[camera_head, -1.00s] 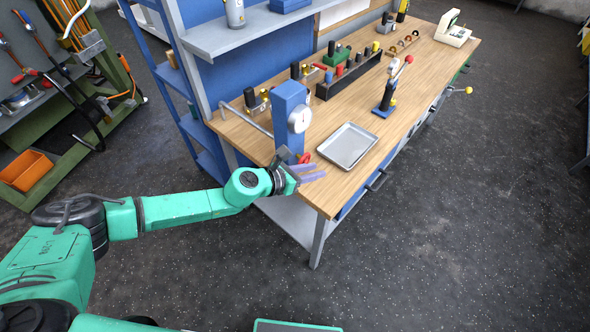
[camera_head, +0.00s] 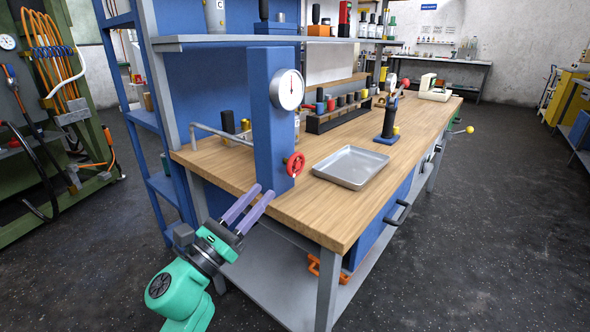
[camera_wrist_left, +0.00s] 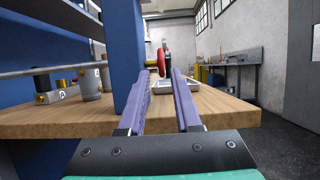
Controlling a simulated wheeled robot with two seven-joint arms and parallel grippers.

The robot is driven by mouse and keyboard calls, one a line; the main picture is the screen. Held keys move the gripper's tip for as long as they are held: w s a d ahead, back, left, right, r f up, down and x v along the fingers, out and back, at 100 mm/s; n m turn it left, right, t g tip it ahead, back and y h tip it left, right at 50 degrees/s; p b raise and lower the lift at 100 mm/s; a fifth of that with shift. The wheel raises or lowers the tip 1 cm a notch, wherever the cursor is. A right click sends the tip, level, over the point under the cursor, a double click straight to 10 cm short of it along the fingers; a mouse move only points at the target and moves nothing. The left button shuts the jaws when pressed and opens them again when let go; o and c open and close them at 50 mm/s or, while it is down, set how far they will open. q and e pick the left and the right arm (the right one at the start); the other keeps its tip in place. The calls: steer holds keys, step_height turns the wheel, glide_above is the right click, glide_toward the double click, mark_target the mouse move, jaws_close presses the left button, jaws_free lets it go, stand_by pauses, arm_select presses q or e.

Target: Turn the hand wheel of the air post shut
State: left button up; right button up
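The air post (camera_head: 263,125) is a blue upright block at the near left corner of the bench, with a round white gauge (camera_head: 288,90) on it. Its red hand wheel (camera_head: 295,165) sits low on the side facing right. My left gripper (camera_head: 264,190) is open and empty, its purple fingers pointing up toward the post from below left of the wheel. In the left wrist view, the red wheel (camera_wrist_left: 162,58) shows ahead between the fingertips (camera_wrist_left: 164,72), and the blue post (camera_wrist_left: 124,50) stands left of them. The fingers look apart from the wheel. My right gripper is out of view.
The wooden bench (camera_head: 330,215) carries a metal tray (camera_head: 351,167) right of the wheel and a lever device (camera_head: 388,120) beyond it. A grey pipe (camera_head: 215,130) runs left from the post. A shelf (camera_head: 230,40) overhangs behind. Open floor lies to the right.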

mark_target(288, 165)
arm_select(q)
steer(key=p+x, duration=0.1)
steer(key=x, duration=1.2)
steer(key=shift+p, duration=0.35)
steer(key=shift+s, duration=0.1)
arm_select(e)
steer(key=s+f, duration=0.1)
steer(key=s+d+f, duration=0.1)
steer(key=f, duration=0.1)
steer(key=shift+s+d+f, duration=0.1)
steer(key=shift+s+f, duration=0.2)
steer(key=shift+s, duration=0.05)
arm_select(q)
steer(key=shift+c, duration=0.3)
jaws_close()
